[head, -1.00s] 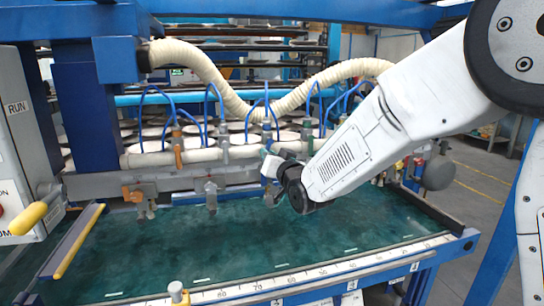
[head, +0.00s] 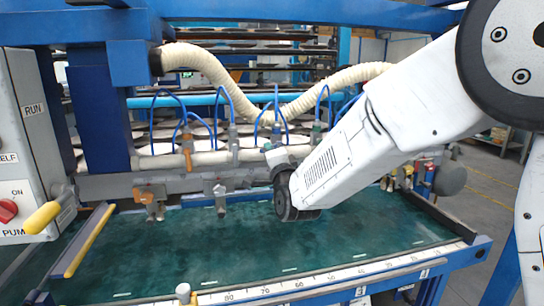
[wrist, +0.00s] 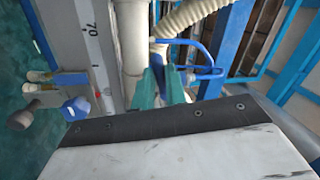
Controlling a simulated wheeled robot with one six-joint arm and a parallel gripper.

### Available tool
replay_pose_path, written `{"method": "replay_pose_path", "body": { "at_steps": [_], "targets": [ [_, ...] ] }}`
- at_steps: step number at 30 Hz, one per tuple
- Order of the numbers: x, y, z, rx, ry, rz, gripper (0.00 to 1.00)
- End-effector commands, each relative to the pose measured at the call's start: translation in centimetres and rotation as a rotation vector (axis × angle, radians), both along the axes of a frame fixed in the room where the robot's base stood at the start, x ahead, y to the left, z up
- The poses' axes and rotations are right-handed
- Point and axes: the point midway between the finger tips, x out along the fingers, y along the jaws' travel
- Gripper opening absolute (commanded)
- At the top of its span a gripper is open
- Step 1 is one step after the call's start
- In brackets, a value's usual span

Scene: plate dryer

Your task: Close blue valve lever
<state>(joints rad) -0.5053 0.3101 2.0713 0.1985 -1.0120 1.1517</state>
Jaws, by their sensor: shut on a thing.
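My gripper (wrist: 161,84) shows in the wrist view as two teal fingers at the pale pipe, closed around a valve fitting. A small bluish part of that fitting, apparently the blue valve lever (wrist: 162,60), shows between and just beyond the fingers; most of it is hidden. In the head view my gripper (head: 268,148) is at the third valve from the left on the pipe, with my wrist below and in front of it. The valve's lever and its angle cannot be made out there.
The pale pipe (head: 205,158) carries an orange valve (head: 187,146) and a grey valve (head: 233,142) to the left. Suction fittings with orange (head: 145,193) and grey (head: 220,190) parts hang below. The green bed (head: 190,245) is clear. A control box (head: 32,140) stands left.

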Motion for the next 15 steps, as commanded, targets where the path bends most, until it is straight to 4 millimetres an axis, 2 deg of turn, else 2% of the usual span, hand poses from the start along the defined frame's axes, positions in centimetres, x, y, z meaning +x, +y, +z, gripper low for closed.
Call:
{"method": "replay_pose_path", "body": {
  "at_steps": [6, 15],
  "targets": [
    [-0.09, 0.19, 0.39, 0.142, 0.043, 0.001, 0.00],
    [-0.09, 0.20, 0.78, 0.253, 0.075, -0.001, 0.00]
  ]
}}
